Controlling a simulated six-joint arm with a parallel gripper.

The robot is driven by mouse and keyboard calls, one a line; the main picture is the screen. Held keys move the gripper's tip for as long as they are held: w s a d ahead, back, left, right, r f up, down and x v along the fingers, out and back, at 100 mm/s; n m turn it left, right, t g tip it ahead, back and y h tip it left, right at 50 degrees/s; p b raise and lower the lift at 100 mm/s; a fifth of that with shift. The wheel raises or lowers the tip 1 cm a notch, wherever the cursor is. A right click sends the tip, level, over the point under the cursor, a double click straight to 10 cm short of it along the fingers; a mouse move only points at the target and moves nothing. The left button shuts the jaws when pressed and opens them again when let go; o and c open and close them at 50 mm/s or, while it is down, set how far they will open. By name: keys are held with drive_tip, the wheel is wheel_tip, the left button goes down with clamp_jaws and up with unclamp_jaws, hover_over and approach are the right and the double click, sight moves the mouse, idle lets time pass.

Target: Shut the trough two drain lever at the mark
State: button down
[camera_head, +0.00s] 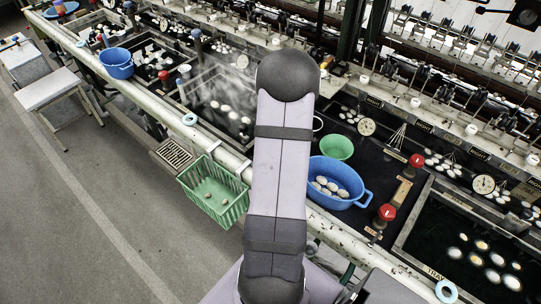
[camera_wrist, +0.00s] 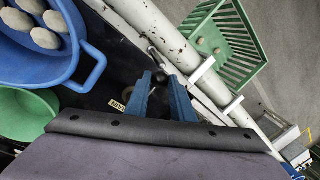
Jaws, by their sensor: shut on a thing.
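In the wrist view, the two blue fingers of my gripper (camera_wrist: 160,88) point down beside a label reading DRAIN (camera_wrist: 117,105). A thin metal lever (camera_wrist: 158,58) runs from near the fingertips toward the white rail. The fingers appear closed on this lever, but its gripped part is mostly hidden. I cannot make out the mark or the lever's exact angle to it. In the head view, my arm hides my gripper and this lever.
A blue basin (camera_head: 337,202) with several cocoons and a green bowl (camera_head: 337,147) stand right of my arm. A green basket (camera_head: 213,190) hangs on the white rail (camera_head: 150,99). Red-knobbed fittings (camera_head: 386,212) stand farther right.

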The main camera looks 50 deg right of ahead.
drive_tip(key=shift+d+r, duration=0.1)
drive_tip(key=c, duration=1.5)
unclamp_jaws()
drive_tip(key=shift+c, duration=0.2)
wheel_tip(320, 180, up, 7)
drive_tip(key=s+b, duration=0.1)
drive_tip(key=b, duration=0.1)
drive_tip(key=shift+d, duration=0.35)
drive_tip(key=shift+s+r, duration=0.1)
